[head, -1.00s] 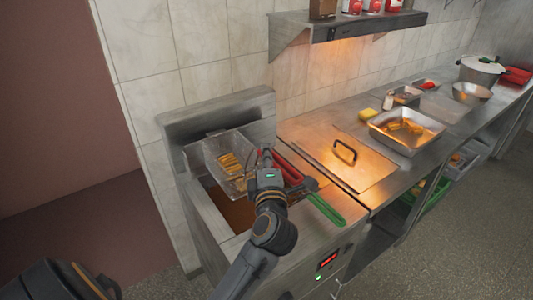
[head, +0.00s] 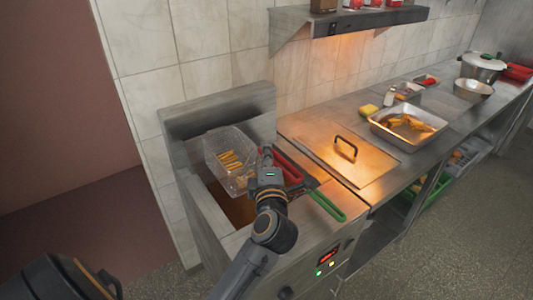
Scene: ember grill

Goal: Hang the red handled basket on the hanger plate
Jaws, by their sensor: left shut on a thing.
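The red handled basket (head: 222,148) is a wire basket with fries in it, over the back of the fryer. Its red handle (head: 287,167) runs to the right, behind my left gripper (head: 266,158). My left gripper is shut on this handle. The hanger plate (head: 188,150) looks to be the upright metal panel at the back of the fryer; its middle is partly hidden behind the basket. I cannot tell whether the basket touches it. My right gripper is not in view.
A green handle (head: 327,205) sticks out over the fryer's front right edge. A metal lid (head: 345,160) with a black handle covers the counter to the right. A steel tray (head: 408,127) of food stands beyond it. A shelf (head: 350,22) juts from the wall above.

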